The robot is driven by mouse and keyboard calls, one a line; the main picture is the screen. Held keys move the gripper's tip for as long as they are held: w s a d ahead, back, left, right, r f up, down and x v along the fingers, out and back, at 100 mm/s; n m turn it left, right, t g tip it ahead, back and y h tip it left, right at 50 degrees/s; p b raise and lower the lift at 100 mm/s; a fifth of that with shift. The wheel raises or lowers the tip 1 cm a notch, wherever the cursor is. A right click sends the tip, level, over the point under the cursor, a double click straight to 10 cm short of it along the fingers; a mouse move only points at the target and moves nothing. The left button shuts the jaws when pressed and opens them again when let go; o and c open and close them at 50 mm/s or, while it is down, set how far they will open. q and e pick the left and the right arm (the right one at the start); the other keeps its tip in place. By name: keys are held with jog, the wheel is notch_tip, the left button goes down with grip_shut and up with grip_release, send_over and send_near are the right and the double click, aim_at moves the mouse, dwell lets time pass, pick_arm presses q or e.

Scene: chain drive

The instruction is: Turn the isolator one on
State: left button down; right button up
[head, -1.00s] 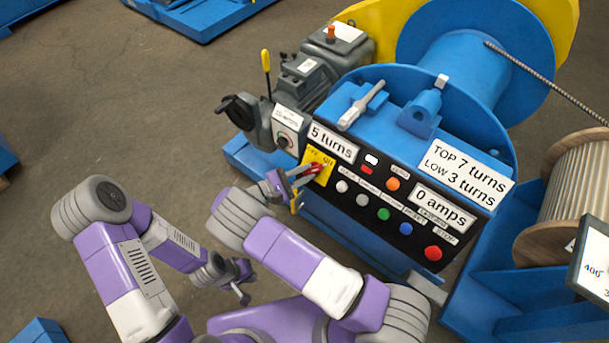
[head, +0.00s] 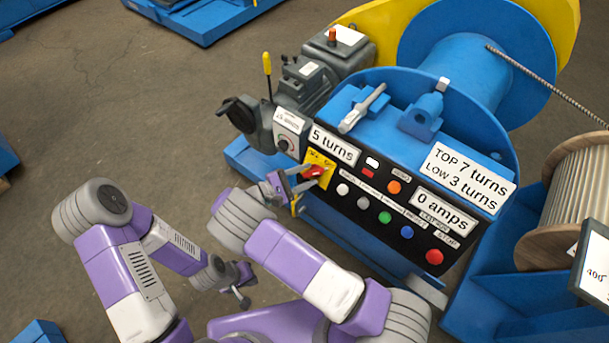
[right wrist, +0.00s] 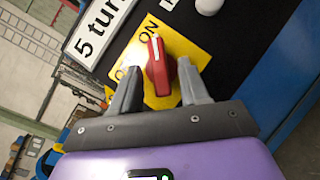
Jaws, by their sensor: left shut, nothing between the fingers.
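The isolator is a red rotary knob (head: 314,172) on a yellow plate (head: 321,160) at the panel's left end. In the right wrist view the knob (right wrist: 158,66) points up toward the printed ON; the other label is partly hidden. My right gripper (head: 305,178) is at the knob, fingers spread on either side of it. The right wrist view shows the gripper (right wrist: 158,88) open, with gaps between the fingers and the knob. My left gripper (head: 243,297) is shut and empty, low over the floor left of the machine.
The black panel (head: 350,205) carries several buttons, including a red one (head: 434,257), right of the isolator. A "5 turns" display (head: 335,145) sits just above the yellow plate. A grey motor with a yellow-tipped lever (head: 267,64) stands behind.

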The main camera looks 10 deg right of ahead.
jog(key=p+v, duration=0.1)
jog(key=v, duration=0.6)
jog(key=shift+a, duration=0.3)
jog(key=shift+d, duration=0.1)
jog(key=s+d+f+m+g+y+p, duration=0.1)
jog(key=s+d+f+g+y+p, duration=0.1)
jog(key=s+d+f+g+y, duration=0.5)
jog(key=s+f+m+g+y+p, duration=0.2)
jog(key=s+f+m+g+y, duration=0.15)
jog(key=s+f+y, duration=0.55)
jog(key=s+a+r+m+t+y+p, duration=0.2)
jog(key=r+m+t+y, duration=0.3)
jog(key=r+m, duration=0.3)
jog(key=s+m+t+p, duration=0.1)
jog(key=m, duration=0.2)
jog(key=shift+s+a+t+y+p, duration=0.15)
jog(key=shift+s+t+y+p, duration=0.15)
jog(key=shift+s+t+p, duration=0.1)
